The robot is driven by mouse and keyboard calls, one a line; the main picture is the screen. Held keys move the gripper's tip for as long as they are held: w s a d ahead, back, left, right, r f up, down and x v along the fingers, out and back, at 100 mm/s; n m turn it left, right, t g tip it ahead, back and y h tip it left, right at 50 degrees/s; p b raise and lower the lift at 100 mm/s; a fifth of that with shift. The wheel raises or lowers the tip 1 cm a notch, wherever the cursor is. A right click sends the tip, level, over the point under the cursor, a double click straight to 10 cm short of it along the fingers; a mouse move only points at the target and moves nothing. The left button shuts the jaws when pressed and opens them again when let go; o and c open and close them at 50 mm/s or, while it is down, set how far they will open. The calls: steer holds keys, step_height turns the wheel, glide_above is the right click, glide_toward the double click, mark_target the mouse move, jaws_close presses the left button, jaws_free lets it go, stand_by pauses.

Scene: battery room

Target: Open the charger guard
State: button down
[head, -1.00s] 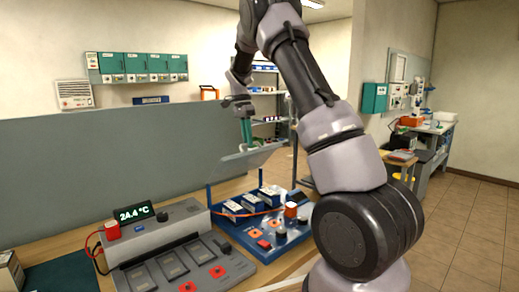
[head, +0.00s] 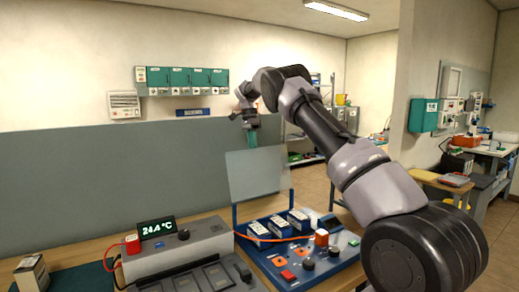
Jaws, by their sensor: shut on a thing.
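The charger guard (head: 255,177) is a clear, pale panel at the back of the blue charger (head: 300,262) in the head view. It stands raised and steep above the charger, with its lower edge near the blue frame. My gripper (head: 252,139) is at the guard's top edge and shut on it. A green part shows at the grip, but the fingertips are small and the exact contact is hard to make out. Battery packs (head: 279,228) with white and blue sides sit in a row on the charger below the guard.
A grey device (head: 182,252) with a display (head: 158,228) reading 24.4 °C stands left of the charger. A grey partition (head: 100,190) runs behind the bench. An orange cable (head: 275,239) crosses the charger. A small box (head: 32,274) is at the far left.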

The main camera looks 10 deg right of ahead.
steer(key=shift+w+a+f, duration=0.3)
steer(key=shift+w+f, duration=0.1)
steer(key=shift+w, duration=0.3)
steer(key=shift+w+a+f, duration=0.3)
steer(key=shift+w+f, duration=0.05)
steer(key=shift+w, duration=0.3)
steer(key=shift+r, duration=0.1)
steer(key=c, duration=0.9)
jaws_free()
